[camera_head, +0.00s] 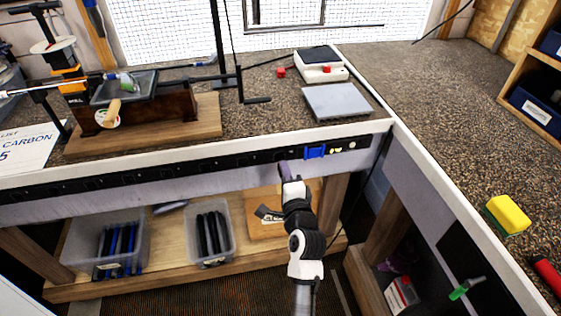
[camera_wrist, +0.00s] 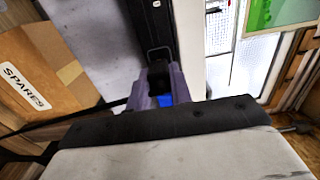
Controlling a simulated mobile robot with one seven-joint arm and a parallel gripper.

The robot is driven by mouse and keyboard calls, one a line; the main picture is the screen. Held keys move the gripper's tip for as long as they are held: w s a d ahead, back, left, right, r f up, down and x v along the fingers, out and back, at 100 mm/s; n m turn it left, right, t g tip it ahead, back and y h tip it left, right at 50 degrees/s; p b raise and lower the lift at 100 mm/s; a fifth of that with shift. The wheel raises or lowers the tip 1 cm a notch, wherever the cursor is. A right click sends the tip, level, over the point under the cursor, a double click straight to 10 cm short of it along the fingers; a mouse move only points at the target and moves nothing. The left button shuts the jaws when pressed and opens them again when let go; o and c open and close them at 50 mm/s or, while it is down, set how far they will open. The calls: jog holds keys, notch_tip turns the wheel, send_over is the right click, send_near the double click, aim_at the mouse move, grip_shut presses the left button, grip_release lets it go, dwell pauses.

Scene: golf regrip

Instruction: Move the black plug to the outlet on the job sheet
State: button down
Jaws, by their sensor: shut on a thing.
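The black outlet strip (camera_head: 200,168) runs along the bench's front edge, with several outlets in a row. My gripper (camera_head: 284,170) is at the strip, just left of a blue plug (camera_head: 315,152). In the wrist view my gripper (camera_wrist: 159,84) has its purple-grey fingers closed around a dark piece, which appears to be the black plug (camera_wrist: 157,70). The strip (camera_wrist: 141,22) is right beyond it. I cannot tell whether the plug is seated in an outlet or clear of it. The job sheet (camera_head: 25,150) lies at the bench's left; only "LIST", "CARBON" and "5" are readable.
Small light and dark pieces (camera_head: 343,148) sit on the strip right of the blue plug. Below are two bins (camera_head: 190,235) and a cardboard box marked SPARES (camera_wrist: 38,82). A dark cable (camera_head: 352,215) hangs right of my arm. A wooden-based vise (camera_head: 190,128) stands on the bench.

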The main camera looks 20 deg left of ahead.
jog(key=shift+v, duration=1.35)
